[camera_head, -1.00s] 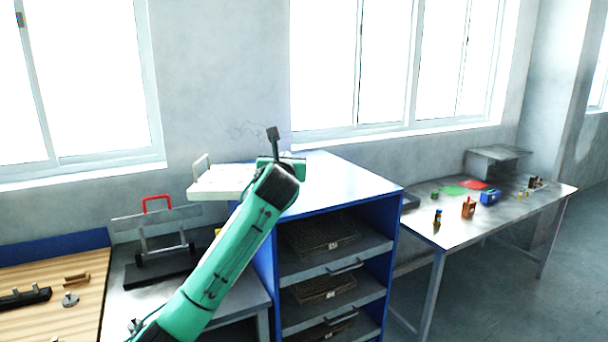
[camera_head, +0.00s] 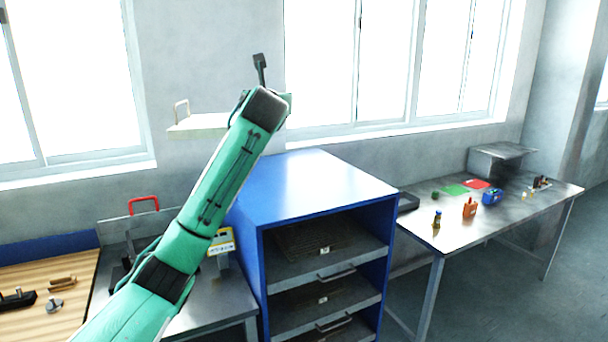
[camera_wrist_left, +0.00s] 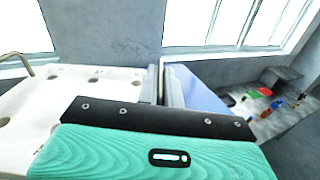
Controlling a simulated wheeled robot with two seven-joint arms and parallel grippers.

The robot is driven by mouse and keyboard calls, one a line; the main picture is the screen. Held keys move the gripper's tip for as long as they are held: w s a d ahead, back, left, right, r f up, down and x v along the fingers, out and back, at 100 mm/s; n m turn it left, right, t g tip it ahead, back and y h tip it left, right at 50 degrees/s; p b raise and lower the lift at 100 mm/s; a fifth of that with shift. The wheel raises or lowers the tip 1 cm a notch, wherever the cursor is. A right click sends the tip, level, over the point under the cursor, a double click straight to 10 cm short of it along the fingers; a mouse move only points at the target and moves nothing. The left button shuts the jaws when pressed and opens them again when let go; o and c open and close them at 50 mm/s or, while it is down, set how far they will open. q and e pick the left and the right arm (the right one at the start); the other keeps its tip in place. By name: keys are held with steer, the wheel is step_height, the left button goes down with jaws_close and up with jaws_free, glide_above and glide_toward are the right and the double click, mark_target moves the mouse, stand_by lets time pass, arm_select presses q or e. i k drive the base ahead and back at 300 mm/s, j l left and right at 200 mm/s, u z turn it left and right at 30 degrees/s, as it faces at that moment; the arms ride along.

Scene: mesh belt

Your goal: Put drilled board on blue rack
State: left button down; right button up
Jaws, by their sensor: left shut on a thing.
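The drilled board (camera_head: 196,126) is a pale, flat slab with a small loop handle at its left end. It is raised in the air in front of the wall, left of and above the blue rack's top. In the left wrist view the drilled board (camera_wrist_left: 70,85) shows round holes in its face. My left gripper (camera_wrist_left: 165,88) is shut on its edge; in the head view my wrist hides the grip. The blue rack (camera_head: 315,180) has a bare, flat top and dark trays on its shelves. My right gripper is not in view.
A red-handled stand (camera_head: 143,205) and a yellow-and-white device (camera_head: 221,241) are on the metal bench left of the rack. A wooden bench (camera_head: 60,290) is at far left. A table (camera_head: 470,225) with small coloured items stands at right. Windows are behind.

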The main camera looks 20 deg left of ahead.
mark_target(315, 190)
steer(key=i+l, duration=0.2)
steer(key=i, duration=0.2)
steer(key=i+l, duration=0.15)
steer(key=i, duration=0.25)
steer(key=i+l, duration=0.2)
steer(key=i, duration=0.2)
